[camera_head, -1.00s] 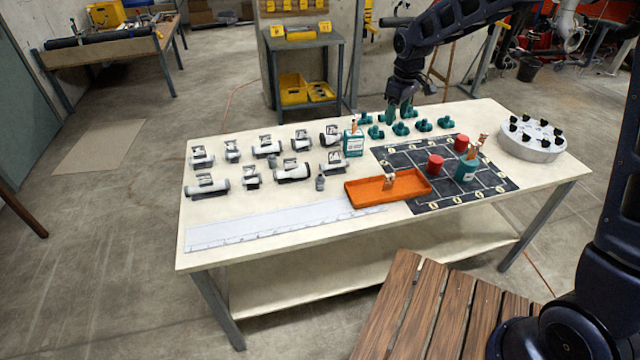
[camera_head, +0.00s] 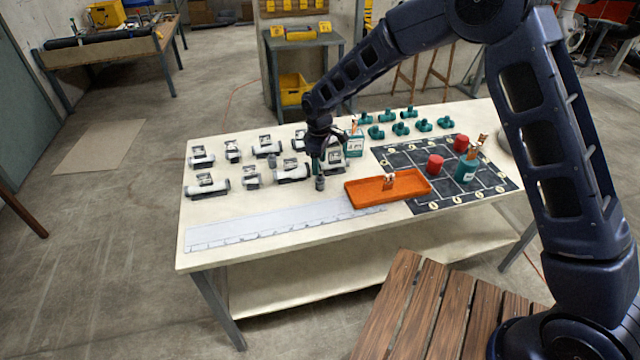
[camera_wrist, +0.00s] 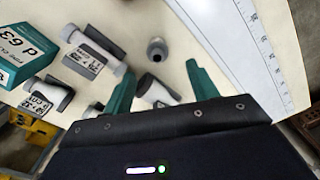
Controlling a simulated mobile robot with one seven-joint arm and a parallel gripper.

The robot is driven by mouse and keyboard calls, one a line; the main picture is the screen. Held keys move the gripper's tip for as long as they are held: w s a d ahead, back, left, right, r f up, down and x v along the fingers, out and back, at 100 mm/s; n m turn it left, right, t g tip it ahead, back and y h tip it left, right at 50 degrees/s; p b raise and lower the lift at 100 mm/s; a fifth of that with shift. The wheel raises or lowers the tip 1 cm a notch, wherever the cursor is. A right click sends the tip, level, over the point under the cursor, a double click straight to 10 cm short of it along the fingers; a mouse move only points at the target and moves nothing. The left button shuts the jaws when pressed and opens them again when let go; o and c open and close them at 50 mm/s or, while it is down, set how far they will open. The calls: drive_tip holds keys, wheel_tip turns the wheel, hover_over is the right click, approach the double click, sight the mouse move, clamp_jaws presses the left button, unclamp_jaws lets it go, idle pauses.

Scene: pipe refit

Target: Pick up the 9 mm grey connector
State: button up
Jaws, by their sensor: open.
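A small grey connector (camera_head: 320,183) stands upright on the table, left of the orange tray. A grey upright piece also shows in the wrist view (camera_wrist: 157,50), just beyond and between my fingertips. I cannot read a 9 mm mark on it. A second small grey piece (camera_head: 272,161) stands among the white fittings. My gripper (camera_head: 317,167) is open and empty, pointing down just above the upright connector. Its green fingers (camera_wrist: 160,84) are spread apart in the wrist view. The gripper partly hides the fittings behind it.
Several labelled white-and-grey fittings (camera_head: 207,185) lie close by on the left. A teal box (camera_head: 355,146), an orange tray (camera_head: 365,194) and a white ruler strip (camera_head: 260,226) surround the spot. Red pieces and a teal cup (camera_head: 466,171) stand on the dark grid mat.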

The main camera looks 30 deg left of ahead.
sight(320, 175)
drive_tip(key=f, duration=0.8)
drive_tip(key=shift+w+f, duration=0.2)
drive_tip(key=shift+f, duration=0.1)
drive_tip(key=c, duration=1.1)
